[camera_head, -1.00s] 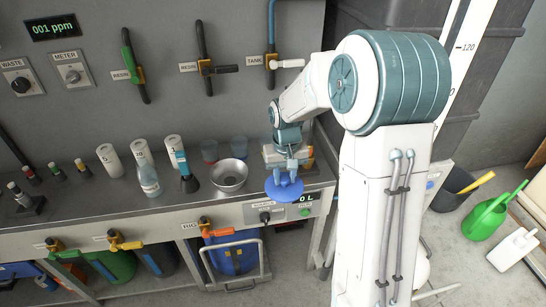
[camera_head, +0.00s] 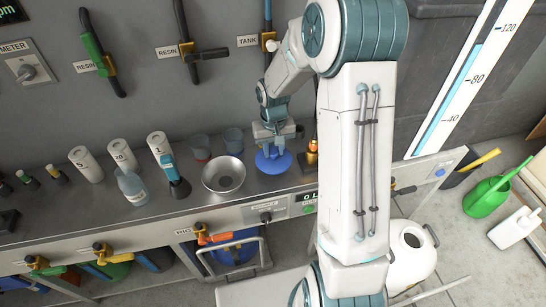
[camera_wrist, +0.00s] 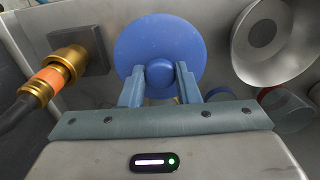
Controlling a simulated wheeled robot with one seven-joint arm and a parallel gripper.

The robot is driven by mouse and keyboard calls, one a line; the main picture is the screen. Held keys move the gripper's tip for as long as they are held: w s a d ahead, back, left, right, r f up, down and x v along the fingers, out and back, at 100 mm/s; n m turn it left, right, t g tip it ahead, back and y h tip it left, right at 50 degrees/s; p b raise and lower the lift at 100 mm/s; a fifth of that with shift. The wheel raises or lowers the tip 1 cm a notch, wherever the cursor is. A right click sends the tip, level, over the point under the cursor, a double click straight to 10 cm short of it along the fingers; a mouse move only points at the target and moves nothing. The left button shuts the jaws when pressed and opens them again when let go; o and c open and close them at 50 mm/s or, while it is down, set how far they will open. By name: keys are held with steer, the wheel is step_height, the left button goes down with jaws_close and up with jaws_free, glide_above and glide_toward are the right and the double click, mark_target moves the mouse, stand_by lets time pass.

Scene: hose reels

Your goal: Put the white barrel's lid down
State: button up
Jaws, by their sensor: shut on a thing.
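My gripper (camera_head: 271,145) is shut on the knob of a round blue lid (camera_head: 273,162), which it holds flat at the right part of the metal counter. In the wrist view the two fingers of my gripper (camera_wrist: 160,82) stand either side of the knob of the blue lid (camera_wrist: 160,38). Whether the lid touches the counter I cannot tell. The white barrel (camera_head: 408,262) stands on the floor at the lower right, its round top opening uncovered and dark. My arm hides part of its left side.
A metal bowl (camera_head: 224,174) is just left of the lid. A brass fitting (camera_head: 312,152) is close on its right. Two cups (camera_head: 233,140) stand behind. White cylinders and bottles are further left. A green watering can (camera_head: 487,200) is on the floor.

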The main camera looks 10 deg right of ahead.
mark_target(273, 152)
steer(key=shift+f, duration=2)
steer(key=shift+f, duration=0.1)
steer(key=o, duration=1)
steer(key=shift+f, duration=0.1)
steer(key=shift+c, duration=0.2)
